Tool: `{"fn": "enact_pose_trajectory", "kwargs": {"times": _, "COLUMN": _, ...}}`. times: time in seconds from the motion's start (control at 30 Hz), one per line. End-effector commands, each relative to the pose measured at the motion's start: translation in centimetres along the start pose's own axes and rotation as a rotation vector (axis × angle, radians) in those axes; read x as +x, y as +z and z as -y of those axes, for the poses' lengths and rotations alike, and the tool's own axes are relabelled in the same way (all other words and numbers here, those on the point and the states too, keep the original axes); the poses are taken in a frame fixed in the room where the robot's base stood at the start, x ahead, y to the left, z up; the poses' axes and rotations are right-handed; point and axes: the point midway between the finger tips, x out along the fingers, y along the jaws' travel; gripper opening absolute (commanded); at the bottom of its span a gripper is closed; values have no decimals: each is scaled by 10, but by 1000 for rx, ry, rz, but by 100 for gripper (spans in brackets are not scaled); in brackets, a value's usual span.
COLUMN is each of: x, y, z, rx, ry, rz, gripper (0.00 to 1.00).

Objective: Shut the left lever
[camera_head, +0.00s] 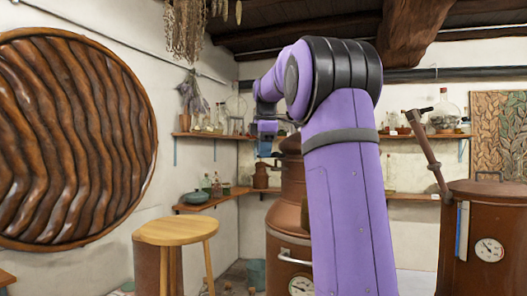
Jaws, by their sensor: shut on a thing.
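My gripper (268,152) is at the end of my purple arm, seen small above the left copper still (288,220). It is shut on what seems to be the left lever's handle, a small dark piece at the fingers. The rest of the left lever is hidden behind my arm, so its angle cannot be told. On the right copper still (497,235), a matching lever (428,152) stands up, tilted to the left, with a dark crossbar at its top.
A round wooden stool (175,232) stands to the left of the left still. Wall shelves (215,197) with bottles and pots line the corner. A large carved wooden disc (75,140) hangs on the left wall. Dried herbs (187,28) hang from above.

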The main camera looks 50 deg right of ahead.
Motion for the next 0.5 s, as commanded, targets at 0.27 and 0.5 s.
{"fn": "enact_pose_trajectory", "kwargs": {"times": 0.27, "x": -2, "y": 1, "z": 5, "rx": -138, "ry": 1, "rz": -27, "gripper": 0}}
{"fn": "enact_pose_trajectory", "kwargs": {"times": 0.5, "x": -2, "y": 1, "z": 7, "rx": -189, "ry": 1, "rz": -37, "gripper": 0}}
